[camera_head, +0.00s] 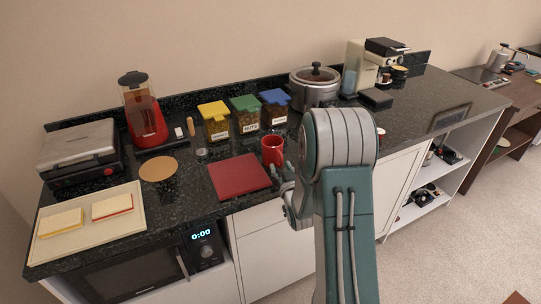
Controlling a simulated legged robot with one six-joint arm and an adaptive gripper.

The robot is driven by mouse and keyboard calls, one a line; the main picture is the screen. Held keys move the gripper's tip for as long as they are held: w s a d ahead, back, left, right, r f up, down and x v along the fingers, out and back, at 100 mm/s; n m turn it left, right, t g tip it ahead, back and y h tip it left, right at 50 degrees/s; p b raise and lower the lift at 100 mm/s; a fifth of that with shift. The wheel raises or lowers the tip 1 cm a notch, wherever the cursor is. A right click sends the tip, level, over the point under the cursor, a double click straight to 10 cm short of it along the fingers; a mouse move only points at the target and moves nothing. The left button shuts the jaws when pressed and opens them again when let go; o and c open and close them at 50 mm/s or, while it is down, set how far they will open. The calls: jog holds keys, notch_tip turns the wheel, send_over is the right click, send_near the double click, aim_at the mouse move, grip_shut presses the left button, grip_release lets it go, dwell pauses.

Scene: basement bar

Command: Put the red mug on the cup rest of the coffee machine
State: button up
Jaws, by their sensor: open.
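The red mug (272,151) stands upright on the dark counter, just right of a red square board and left of my arm. The coffee machine (369,67) is cream and black and stands at the back right of the counter. Its black cup rest is at its front, but details are too small to tell. My gripper (287,186) is open, low at the counter's front edge, just below and right of the mug. My arm hides part of the gripper and the counter behind it.
The red board (239,176) lies left of the mug. Jars with coloured lids (245,115) and a slow cooker (314,88) stand behind. A blender (143,112), a grill (78,153) and a tray (130,219) fill the left. Counter right of my arm (428,106) is mostly clear.

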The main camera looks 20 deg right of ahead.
jog(key=shift+w+d, duration=0.15)
jog(key=shift+w, duration=0.55)
jog(key=shift+w+d, duration=0.25)
jog(key=shift+d, duration=0.4)
jog(key=c, duration=0.6)
jog(key=shift+a, duration=0.35)
grip_shut()
